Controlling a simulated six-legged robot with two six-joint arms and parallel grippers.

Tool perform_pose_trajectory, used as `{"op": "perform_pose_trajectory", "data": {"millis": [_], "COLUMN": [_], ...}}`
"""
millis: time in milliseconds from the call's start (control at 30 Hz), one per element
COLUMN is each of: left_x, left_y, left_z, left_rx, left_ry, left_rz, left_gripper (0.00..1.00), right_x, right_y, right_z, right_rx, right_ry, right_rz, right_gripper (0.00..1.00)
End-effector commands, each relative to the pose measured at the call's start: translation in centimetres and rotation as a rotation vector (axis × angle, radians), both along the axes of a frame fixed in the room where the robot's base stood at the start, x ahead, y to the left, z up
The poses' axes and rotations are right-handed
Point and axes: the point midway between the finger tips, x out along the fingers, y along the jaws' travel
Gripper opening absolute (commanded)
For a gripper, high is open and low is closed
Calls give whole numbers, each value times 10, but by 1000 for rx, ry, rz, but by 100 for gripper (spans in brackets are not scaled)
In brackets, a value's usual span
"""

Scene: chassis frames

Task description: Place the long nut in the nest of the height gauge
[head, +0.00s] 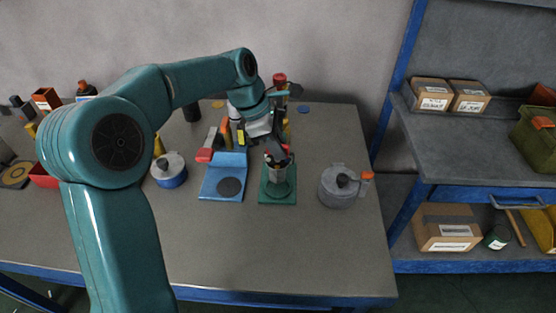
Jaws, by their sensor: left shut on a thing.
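My left gripper (275,156) comes down over a green base plate (278,197) near the middle of the table. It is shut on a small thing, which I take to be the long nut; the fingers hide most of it. A pale round part, possibly the nest, shows on the green plate just below the fingers. The green plate may be the foot of the height gauge, with a red-topped upright (280,79) behind my wrist. I cannot tell whether the held thing touches the nest. My right gripper is not in view.
The table front is clear. A shelf with boxes (433,94) stands at right.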

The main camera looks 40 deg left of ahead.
Motion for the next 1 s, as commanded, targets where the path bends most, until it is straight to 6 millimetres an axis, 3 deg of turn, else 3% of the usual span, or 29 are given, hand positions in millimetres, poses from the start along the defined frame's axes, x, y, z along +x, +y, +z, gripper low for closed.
{"op": "perform_pose_trajectory", "data": {"millis": [300, 667, 700, 767, 1000], "left_x": [3, 3, 2, 3, 2], "left_y": [0, 0, 0, 0, 0], "left_z": [-42, -46, -47, -46, -46], "left_rx": [0, 0, 0, 0, 0], "left_ry": [0, 0, 1, 1, 1], "left_rz": [1, 0, 0, 0, 0], "left_gripper": [0, 0, 24, 43, 43], "right_x": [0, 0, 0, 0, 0], "right_y": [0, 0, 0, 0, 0], "right_z": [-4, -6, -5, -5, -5], "right_rx": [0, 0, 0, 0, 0], "right_ry": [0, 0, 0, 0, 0], "right_rz": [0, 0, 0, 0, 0], "right_gripper": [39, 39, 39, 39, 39]}}
